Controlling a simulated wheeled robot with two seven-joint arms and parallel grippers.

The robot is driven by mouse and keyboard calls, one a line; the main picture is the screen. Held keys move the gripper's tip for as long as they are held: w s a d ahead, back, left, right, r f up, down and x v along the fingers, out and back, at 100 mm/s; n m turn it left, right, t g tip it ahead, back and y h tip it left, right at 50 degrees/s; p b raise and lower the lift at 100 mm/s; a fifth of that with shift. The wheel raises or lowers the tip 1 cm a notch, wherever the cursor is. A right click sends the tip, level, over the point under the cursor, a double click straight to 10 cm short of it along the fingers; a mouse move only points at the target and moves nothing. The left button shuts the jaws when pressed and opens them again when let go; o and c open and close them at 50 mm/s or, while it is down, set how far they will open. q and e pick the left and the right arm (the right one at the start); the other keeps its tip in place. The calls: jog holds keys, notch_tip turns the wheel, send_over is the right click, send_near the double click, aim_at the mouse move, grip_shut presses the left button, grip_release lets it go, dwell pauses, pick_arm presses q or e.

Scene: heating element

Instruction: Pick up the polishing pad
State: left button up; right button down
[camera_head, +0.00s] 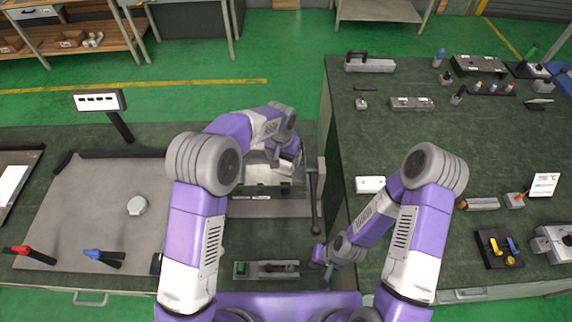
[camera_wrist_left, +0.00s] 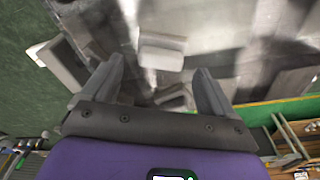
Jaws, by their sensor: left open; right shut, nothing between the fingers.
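My left gripper (camera_head: 297,168) is over the metal fixture in the middle of the work area, pointing down. In the left wrist view my left gripper (camera_wrist_left: 158,68) has its fingers spread, with nothing held. A pale rectangular block (camera_wrist_left: 162,50) lies beyond and between the fingertips, apart from them; I cannot tell whether it is the polishing pad. A light grey, many-sided flat piece (camera_head: 137,205) lies on the left grey plate, away from both grippers. My right gripper (camera_head: 326,272) is low beside the right bench's edge, small in view, shut and empty.
The metal fixture (camera_head: 262,180) has a dark upright lever (camera_head: 314,200) on its right. Red-handled (camera_head: 28,254) and blue-handled (camera_head: 103,256) tools lie at the front left. The right bench (camera_head: 400,140) holds a white box (camera_head: 370,184) and several small parts, with bare room between.

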aim_at(284, 163)
pick_arm(q)
jog(key=shift+f, duration=0.9)
jog(key=f, duration=0.2)
jog(key=w+f+p, duration=0.1)
jog(key=f, duration=0.1)
jog(key=shift+d+f, duration=0.1)
jog(key=c, duration=0.9)
notch_tip(284, 163, up, 10)
jog(key=shift+r+b, duration=0.1)
jog(key=shift+b, duration=0.4)
jog(key=shift+c, duration=0.2)
jog(key=o, duration=0.6)
jog(key=shift+c, duration=0.2)
jog(key=c, duration=0.3)
